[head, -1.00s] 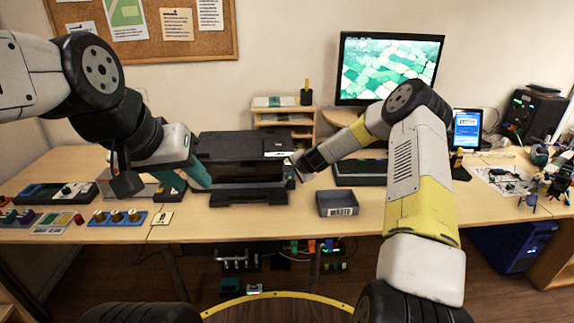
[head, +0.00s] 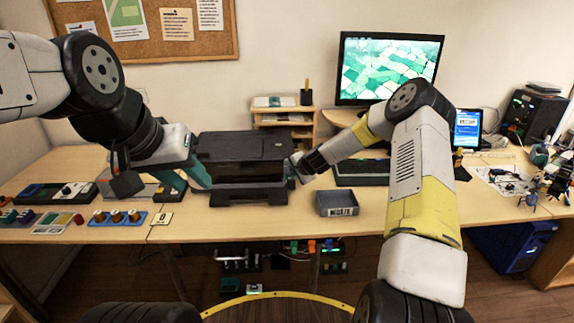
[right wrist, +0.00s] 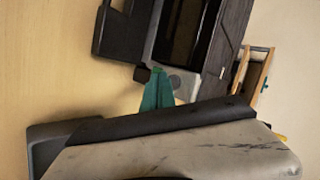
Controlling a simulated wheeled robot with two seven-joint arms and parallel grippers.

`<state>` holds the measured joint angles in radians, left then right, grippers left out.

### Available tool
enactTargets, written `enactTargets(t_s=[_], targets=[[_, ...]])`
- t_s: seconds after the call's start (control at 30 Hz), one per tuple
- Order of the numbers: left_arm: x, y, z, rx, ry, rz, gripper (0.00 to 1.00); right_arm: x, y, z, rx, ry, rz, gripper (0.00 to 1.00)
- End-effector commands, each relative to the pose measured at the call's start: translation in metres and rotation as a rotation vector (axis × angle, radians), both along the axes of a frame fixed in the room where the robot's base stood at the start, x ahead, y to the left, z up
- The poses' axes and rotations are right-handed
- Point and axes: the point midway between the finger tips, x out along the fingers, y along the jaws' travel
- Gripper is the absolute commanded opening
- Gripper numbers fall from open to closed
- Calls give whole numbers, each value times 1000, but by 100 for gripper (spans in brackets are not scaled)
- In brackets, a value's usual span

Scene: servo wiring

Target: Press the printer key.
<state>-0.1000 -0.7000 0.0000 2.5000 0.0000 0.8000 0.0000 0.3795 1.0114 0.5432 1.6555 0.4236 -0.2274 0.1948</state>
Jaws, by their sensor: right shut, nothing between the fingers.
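The black printer (head: 243,150) stands on the table between my two grippers. In the right wrist view the printer (right wrist: 205,40) appears turned on its side, and a grey panel with a round key (right wrist: 175,82) shows on it. My right gripper (head: 292,174) is at the printer's right front corner. Its teal fingers (right wrist: 156,88) are shut and empty, with their tips beside the round key; I cannot tell whether they touch it. My left gripper (head: 192,182) is at the printer's left side, its teal fingers apart and nothing seen between them.
A grey labelled bin (head: 337,203) sits right of the printer, in front of a keyboard (head: 360,172). A monitor (head: 390,68) stands behind. A blue strip with knobs (head: 117,218) lies at the left front. A wooden shelf (head: 284,118) is behind the printer.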

Motion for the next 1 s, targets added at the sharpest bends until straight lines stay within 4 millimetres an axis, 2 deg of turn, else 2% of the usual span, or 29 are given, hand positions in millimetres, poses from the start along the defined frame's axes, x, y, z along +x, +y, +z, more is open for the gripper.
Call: enactTargets(t_s=[0.17, 0.7, 1.0], targets=[[0, 0, 0, 0, 0, 0, 36, -6, 0, 0, 0, 1, 1, 0], [0, 0, 0, 0, 0, 0, 36, -57, 0, 0, 0, 0, 1, 0], [0, 0, 0, 0, 0, 0, 36, -60, 0, 1, 0, -1, 1, 0]])
